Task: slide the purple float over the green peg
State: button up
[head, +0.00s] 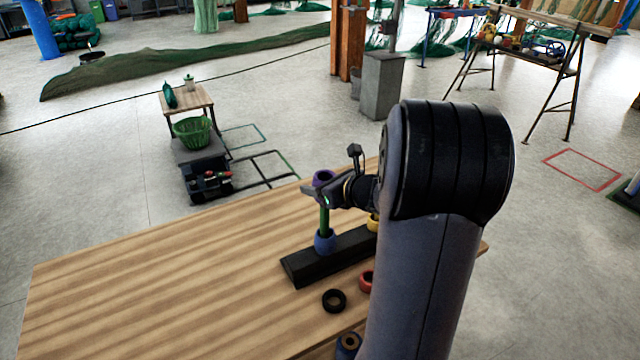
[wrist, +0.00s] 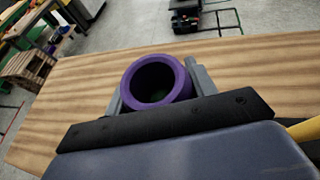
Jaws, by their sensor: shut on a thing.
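The purple float (head: 323,177) is a short ring, held at the tip of my gripper (head: 325,186). In the wrist view the purple float (wrist: 133,85) sits between the two grey fingers of my gripper (wrist: 158,88), its dark hole facing the camera. A hint of green shows deep inside the hole. The green peg (head: 324,222) stands upright directly below the float in the head view. I cannot tell whether the float is around the peg's top or just above it. A blue float (head: 324,243) sits around the peg's foot.
The peg rises from a long black base (head: 305,267) on the wooden table (head: 150,290). A yellow float (head: 373,224) is at the base, partly behind my arm. A red float (head: 366,281), a black ring (head: 334,300) and another blue float (head: 348,342) lie in front. The table's left side is clear.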

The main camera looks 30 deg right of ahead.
jog(key=shift+f, duration=0.3)
jog(key=o, duration=1)
jog(key=shift+o, duration=0.2)
jog(key=shift+s+r, duration=0.1)
jog(key=v, duration=1)
jog(key=shift+s+b, duration=0.25)
jog(key=shift+b, duration=0.05)
